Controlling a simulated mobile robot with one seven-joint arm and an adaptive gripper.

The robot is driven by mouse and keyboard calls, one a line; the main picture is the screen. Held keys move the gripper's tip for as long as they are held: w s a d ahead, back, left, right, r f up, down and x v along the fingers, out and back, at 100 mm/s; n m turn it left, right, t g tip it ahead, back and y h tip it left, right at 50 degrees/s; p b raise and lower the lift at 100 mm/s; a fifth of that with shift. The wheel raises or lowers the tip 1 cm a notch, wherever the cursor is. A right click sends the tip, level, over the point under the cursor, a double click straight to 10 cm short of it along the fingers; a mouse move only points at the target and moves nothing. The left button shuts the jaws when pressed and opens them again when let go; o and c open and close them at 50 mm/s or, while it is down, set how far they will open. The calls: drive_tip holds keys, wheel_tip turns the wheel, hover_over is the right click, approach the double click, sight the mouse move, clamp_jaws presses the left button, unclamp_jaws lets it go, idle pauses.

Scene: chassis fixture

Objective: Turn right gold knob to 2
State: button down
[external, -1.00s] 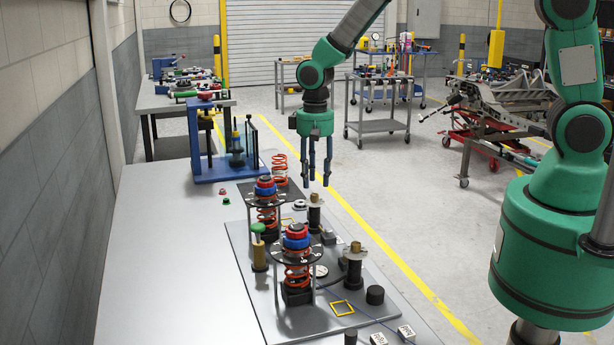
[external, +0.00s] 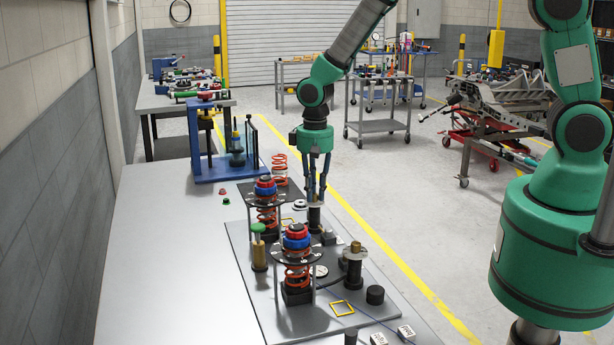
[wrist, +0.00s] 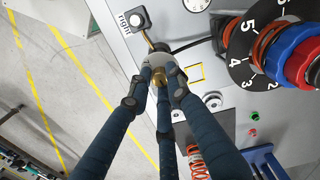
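The gold knob (wrist: 159,76) sits at the centre of a round grey dial plate (wrist: 133,62) on a dark post. In the external view this post (external: 314,219) stands on the far part of the grey board. A label reading "right" (wrist: 129,19) shows near it in the wrist view. My gripper (external: 317,199) points down over this post, its fingers spread around the knob. In the wrist view the fingertips (wrist: 160,84) have small gaps to the knob, and contact is not visible. The fingers hide part of the dial, and I cannot read its setting.
A second post with a gold top (external: 355,246) stands nearer on the board. Two spring stands with red and blue knobs (external: 296,236) (external: 265,186) are to the left; one has a black numbered dial (wrist: 262,66). A blue press (external: 235,160) stands behind. The table's left side is clear.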

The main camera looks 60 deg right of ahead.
sight(315, 194)
drive_tip(key=shift+n, duration=0.3)
drive_tip(key=n+b, duration=0.1)
drive_tip(key=n, duration=0.2)
drive_tip(key=shift+n, duration=2)
drive_tip(key=c, duration=1.6)
unclamp_jaws()
drive_tip(key=shift+r, duration=0.15)
wheel_tip(315, 194, up, 12)
drive_tip(key=shift+f, duration=0.1)
